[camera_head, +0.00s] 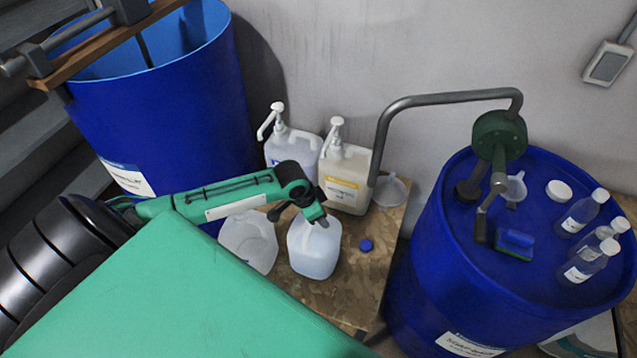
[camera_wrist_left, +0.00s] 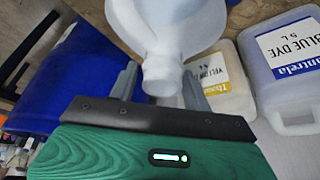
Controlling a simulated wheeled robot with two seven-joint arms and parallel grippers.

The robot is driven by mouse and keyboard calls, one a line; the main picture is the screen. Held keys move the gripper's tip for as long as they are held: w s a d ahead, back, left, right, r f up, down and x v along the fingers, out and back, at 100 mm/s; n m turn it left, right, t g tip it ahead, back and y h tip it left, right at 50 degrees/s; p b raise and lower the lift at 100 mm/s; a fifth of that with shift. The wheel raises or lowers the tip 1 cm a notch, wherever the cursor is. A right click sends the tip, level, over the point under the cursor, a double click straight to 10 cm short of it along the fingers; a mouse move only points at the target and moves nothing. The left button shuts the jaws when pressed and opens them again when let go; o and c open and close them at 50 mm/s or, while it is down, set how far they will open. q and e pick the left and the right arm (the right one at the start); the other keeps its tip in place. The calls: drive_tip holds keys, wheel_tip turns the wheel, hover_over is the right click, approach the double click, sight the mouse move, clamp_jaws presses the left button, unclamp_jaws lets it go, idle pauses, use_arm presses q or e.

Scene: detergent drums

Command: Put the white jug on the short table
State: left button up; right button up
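The white jug (camera_head: 315,252) stands upright, as far as I can tell, on the low wooden table (camera_head: 350,300), near its front. My left gripper (camera_head: 312,222) is at the top of this jug. In the left wrist view, the jug's neck (camera_wrist_left: 161,78) lies between my two fingers (camera_wrist_left: 160,88). A narrow gap shows beside the neck, so the fingers look open around it. The jug's base contact is partly hard to judge. My right gripper is in neither view.
A second whitish container (camera_head: 248,240) stands close left of the jug. Two pump bottles, one bluish (camera_head: 290,148) and one cream (camera_head: 346,180), stand behind. Blue drums (camera_head: 180,95) (camera_head: 430,270) flank the table.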

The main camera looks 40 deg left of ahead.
use_arm(q)
drive_tip(key=shift+r, duration=0.1)
drive_tip(key=shift+b+v, duration=1)
drive_tip(key=shift+v, duration=5)
drive_tip(key=shift+d, duration=0.1)
